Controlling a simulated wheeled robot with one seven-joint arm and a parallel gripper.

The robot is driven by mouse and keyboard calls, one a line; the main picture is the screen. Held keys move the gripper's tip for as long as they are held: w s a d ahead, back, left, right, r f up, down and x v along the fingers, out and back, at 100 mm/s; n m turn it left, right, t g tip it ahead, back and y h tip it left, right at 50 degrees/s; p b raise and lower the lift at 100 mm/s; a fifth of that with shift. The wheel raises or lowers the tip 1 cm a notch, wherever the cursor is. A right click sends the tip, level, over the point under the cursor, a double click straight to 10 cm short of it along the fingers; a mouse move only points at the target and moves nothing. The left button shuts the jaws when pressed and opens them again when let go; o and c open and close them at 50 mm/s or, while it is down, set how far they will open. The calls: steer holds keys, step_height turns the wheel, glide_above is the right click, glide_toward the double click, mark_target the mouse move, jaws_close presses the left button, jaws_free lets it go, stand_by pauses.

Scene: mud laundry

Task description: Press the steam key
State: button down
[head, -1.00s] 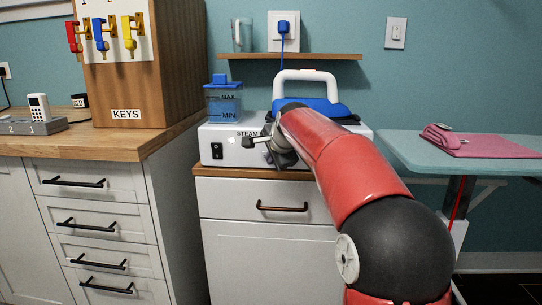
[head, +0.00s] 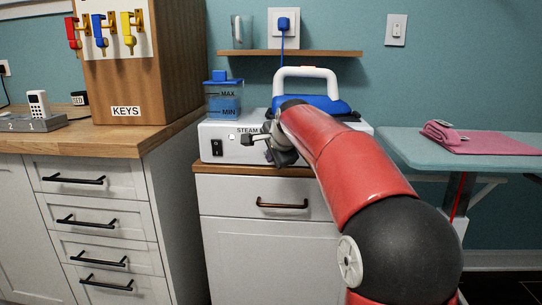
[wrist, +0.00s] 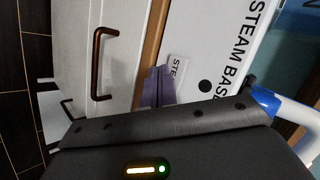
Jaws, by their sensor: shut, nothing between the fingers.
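The white steam base (head: 221,130) sits on the wood-topped cabinet, with "STEAM" partly showing on its front. In the wrist view the steam base (wrist: 230,45) appears turned on its side. A small pale key marked "STE" (wrist: 175,65) is low on its front, its remaining letters hidden. My gripper (wrist: 158,76) is shut and empty, its fingertips beside this key and overlapping its edge in the picture. I cannot tell whether they touch it. In the head view my arm and hand hide the key and part of the base front.
A blue water tank (head: 223,102) and an iron with a white handle (head: 307,72) stand on top. A wooden shelf (head: 330,54) is above. An ironing board (head: 420,152) stands at right.

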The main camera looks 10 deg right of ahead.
steer(key=shift+s+a+b, duration=0.3)
steer(key=shift+s+b, duration=0.2)
steer(key=shift+s, duration=0.45)
steer(key=shift+s+a+b, duration=0.3)
steer(key=shift+s+b, duration=0.15)
steer(key=shift+s, duration=0.5)
steer(key=shift+s+a+b, duration=0.3)
steer(key=shift+s+b, duration=0.2)
steer(key=shift+s, duration=0.45)
steer(key=s+f+n+g, duration=0.1)
steer(key=s+f+n, duration=0.4)
steer(key=s, duration=0.6)
steer(key=s+f+n+g+p, duration=0.1)
steer(key=s+f+n, duration=0.3)
steer(key=s+f, duration=0.3)
steer(key=s+f+n+g, duration=0.2)
steer(key=s+f+n, duration=0.3)
steer(key=s, duration=1.1)
steer(key=shift+s+d+f+n+h+p, duration=0.2)
steer(key=shift+s+f+n+h+p, duration=0.15)
steer(key=shift+f, duration=0.25)
